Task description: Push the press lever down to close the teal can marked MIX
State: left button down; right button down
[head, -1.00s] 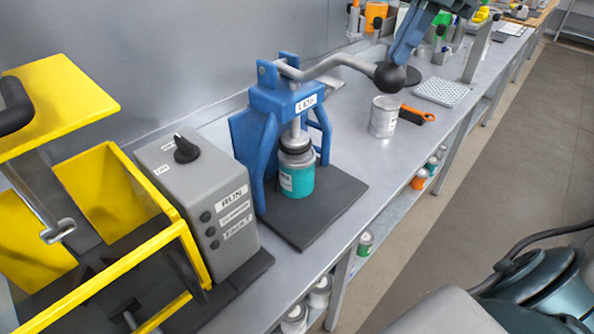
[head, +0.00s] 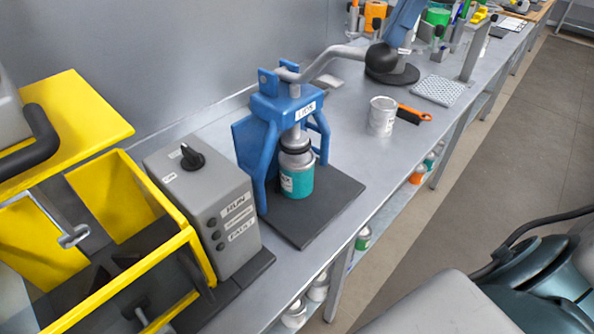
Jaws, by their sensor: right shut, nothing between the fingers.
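The blue lid press (head: 285,108) stands on a dark base plate on the bench. Its grey lever (head: 325,62) runs to the right from the top pivot, slanting up to a black ball knob (head: 382,57). The teal can (head: 298,181) stands upright under the press; its white label is partly turned away. A grey top and a dark ring show above the can, just under the plunger. My left gripper is not in view.
A grey control box (head: 205,215) and a yellow frame (head: 150,265) stand left of the press. A round black base (head: 400,76) stands behind the knob. The bench right of the press is mostly clear.

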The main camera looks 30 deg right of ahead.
jog(key=shift+w+a+r+p, duration=0.1)
jog(key=shift+w+r+p, duration=0.15)
jog(key=shift+r+p, duration=0.5)
jog(key=shift+w+a+r+p, duration=0.1)
jog(key=shift+w+r+p, duration=0.15)
jog(key=shift+r+p, duration=0.45)
notch_tip(320, 180, up, 7)
jog(key=p, duration=0.5)
